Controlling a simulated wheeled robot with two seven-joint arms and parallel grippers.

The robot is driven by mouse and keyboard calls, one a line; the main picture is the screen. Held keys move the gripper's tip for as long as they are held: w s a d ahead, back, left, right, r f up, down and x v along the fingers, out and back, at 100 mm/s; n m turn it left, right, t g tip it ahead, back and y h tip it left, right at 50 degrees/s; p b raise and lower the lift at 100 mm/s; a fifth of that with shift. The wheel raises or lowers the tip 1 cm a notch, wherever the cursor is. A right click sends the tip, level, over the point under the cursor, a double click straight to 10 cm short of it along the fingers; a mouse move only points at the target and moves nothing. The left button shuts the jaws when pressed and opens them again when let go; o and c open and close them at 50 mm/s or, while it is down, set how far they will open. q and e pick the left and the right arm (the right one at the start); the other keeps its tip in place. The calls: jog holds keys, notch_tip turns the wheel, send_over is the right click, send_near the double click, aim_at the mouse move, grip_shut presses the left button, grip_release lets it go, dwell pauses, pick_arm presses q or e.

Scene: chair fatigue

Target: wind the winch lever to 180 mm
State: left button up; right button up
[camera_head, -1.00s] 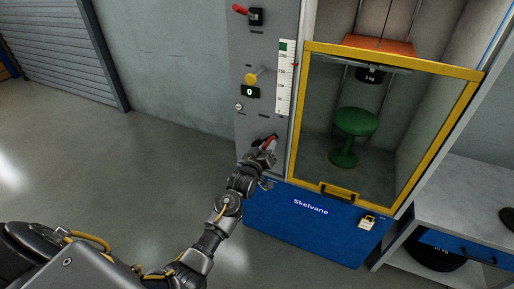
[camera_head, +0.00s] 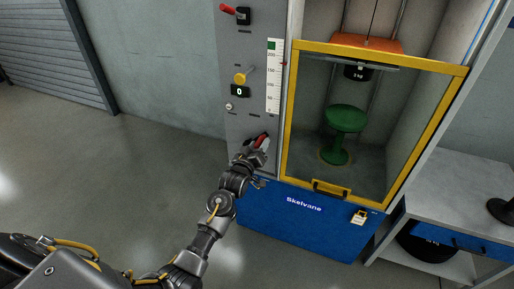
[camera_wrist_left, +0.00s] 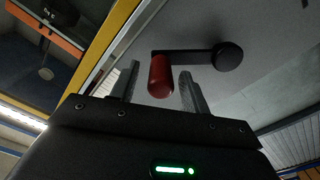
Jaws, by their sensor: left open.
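The winch lever has a red grip (camera_head: 262,141) low on the grey panel, beside the yellow door frame. In the left wrist view the red grip (camera_wrist_left: 160,76) hangs from a black crank arm (camera_wrist_left: 190,56) with a round hub. My left gripper (camera_head: 256,153) is at the lever, its fingers (camera_wrist_left: 160,88) open on either side of the grip. I cannot tell whether either finger touches it. The white height scale (camera_head: 273,85) has a green band at its top and a small red pointer at its right edge. My right gripper is out of view.
Behind the yellow-framed door (camera_head: 290,120) an orange carriage (camera_head: 366,43) and a black weight (camera_head: 357,72) hang above a green stool (camera_head: 346,119). The panel has a display (camera_head: 240,91) reading 0, a yellow knob (camera_head: 239,79) and a red-handled switch (camera_head: 228,9). The left floor is clear.

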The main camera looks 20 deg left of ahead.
pick_arm(q)
jog(key=s, duration=1)
jog(key=shift+s+b, duration=0.3)
jog(key=shift+s, duration=0.1)
jog(key=shift+d, duration=0.1)
notch_tip(320, 180, down, 18)
jog(key=s+d+m+g, duration=0.1)
jog(key=m+g, duration=0.3)
jog(key=s+d+f+m+g+h, duration=0.1)
jog(key=s+f+g, duration=0.1)
jog(key=s+f, duration=0.5)
jog(key=s+f+m+g, duration=0.1)
jog(key=s+f+g, duration=0.15)
jog(key=f, duration=0.85)
jog(key=s+f+m+g, duration=0.1)
jog(key=s+f+g, duration=0.1)
jog(key=s+f, duration=0.5)
jog(key=s+f+m+g, duration=0.1)
jog(key=s+f+g, duration=0.1)
jog(key=s+f, duration=0.6)
jog(key=s+a+f+g, duration=0.2)
jog(key=s, duration=1)
jog(key=s+a+f+m+g+p, duration=0.1)
jog(key=s+g, duration=0.1)
jog(key=s, duration=1.1)
jog(key=shift+s+a+f+y, duration=0.3)
jog(key=shift+a+f+y, duration=0.1)
